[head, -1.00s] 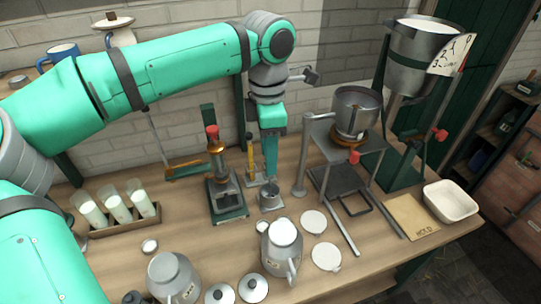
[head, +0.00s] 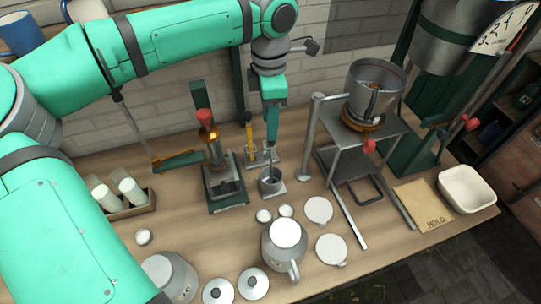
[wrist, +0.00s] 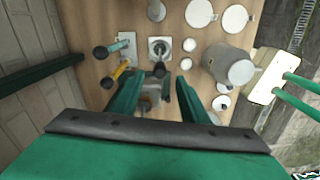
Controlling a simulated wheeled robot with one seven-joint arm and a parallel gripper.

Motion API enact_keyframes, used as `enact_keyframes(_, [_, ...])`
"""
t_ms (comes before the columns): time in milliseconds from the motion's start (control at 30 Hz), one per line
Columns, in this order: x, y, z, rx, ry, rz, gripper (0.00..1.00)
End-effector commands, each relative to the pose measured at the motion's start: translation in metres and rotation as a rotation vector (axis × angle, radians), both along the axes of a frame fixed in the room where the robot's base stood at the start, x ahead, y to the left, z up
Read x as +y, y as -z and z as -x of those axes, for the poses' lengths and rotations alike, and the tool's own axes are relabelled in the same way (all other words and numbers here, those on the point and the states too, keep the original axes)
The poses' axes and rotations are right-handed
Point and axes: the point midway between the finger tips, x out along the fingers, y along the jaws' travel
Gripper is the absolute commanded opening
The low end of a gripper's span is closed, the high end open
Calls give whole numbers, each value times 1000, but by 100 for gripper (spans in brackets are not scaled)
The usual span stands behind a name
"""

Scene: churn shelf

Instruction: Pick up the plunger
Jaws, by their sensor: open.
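What looks like the plunger is a thin upright rod with a dark round knob (wrist: 159,69), standing in a small metal cup (head: 270,182) on a pale square base. The cup also shows in the wrist view (wrist: 160,46). My gripper (head: 271,142) is above the cup, pointing down. In the wrist view its two green fingers are apart, and the knob shows near the gap between the fingertips (wrist: 160,80). I see no grip on it; whether a finger touches it I cannot tell.
Close left of the cup stands a yellow rod (head: 249,138) with a dark knob, and further left a red-topped press (head: 206,118). A metal stand with a pot (head: 375,88) is to the right. A grey jug (head: 284,255) and pale lids (head: 318,210) lie in front.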

Motion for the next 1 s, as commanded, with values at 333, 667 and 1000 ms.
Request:
enact_keyframes(333, [1, 33, -3, 2, -5, 0, 40])
enact_keyframes(667, [0, 54, -4, 0, -5, 0, 40])
enact_keyframes(1000, [-1, 54, -4, 0, -3, 0, 0])
